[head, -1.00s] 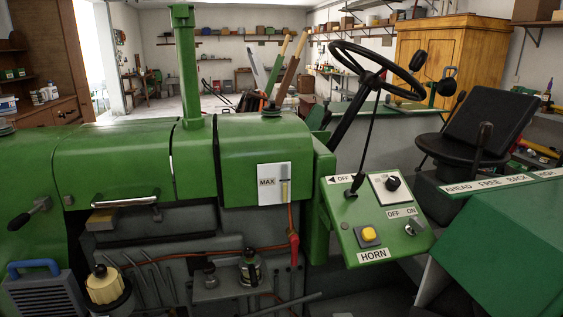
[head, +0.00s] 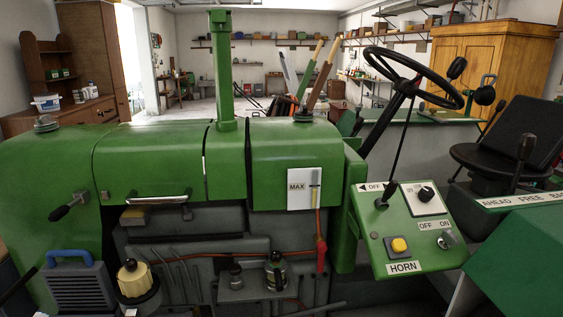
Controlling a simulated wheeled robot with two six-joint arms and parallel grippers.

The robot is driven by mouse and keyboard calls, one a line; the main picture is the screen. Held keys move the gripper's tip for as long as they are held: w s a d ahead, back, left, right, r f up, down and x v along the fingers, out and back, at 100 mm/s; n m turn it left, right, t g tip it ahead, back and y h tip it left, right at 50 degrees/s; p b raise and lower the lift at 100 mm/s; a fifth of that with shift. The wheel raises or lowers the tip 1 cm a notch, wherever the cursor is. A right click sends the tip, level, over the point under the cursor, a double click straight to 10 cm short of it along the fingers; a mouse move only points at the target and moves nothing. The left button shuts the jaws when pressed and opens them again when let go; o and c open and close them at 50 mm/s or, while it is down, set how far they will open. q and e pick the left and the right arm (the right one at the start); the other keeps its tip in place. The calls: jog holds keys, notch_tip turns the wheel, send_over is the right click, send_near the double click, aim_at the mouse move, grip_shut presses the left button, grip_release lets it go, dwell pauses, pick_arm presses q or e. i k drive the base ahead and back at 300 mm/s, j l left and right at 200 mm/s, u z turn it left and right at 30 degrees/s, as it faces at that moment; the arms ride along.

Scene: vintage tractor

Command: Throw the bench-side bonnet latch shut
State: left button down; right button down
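The green tractor bonnet (head: 150,160) spans the left and middle of the head view, lid down, with a silver grab handle (head: 158,199) on its lower edge. A black-handled lever (head: 68,209) on a metal bracket sticks out at the left of the bonnet, its grip angled down to the left. Neither of my grippers is in view.
A blue-handled grey case (head: 80,285) and a yellow-capped jar (head: 134,280) stand low in front at the left. A control panel (head: 413,228), steering wheel (head: 413,78) and seat (head: 512,140) are at the right. A wooden bench (head: 75,114) stands behind at the left.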

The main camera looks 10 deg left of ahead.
aim_at(60, 212)
jog(key=k+l+u, duration=0.1)
jog(key=u, duration=0.85)
jog(key=k+u, duration=0.15)
jog(key=u, duration=0.35)
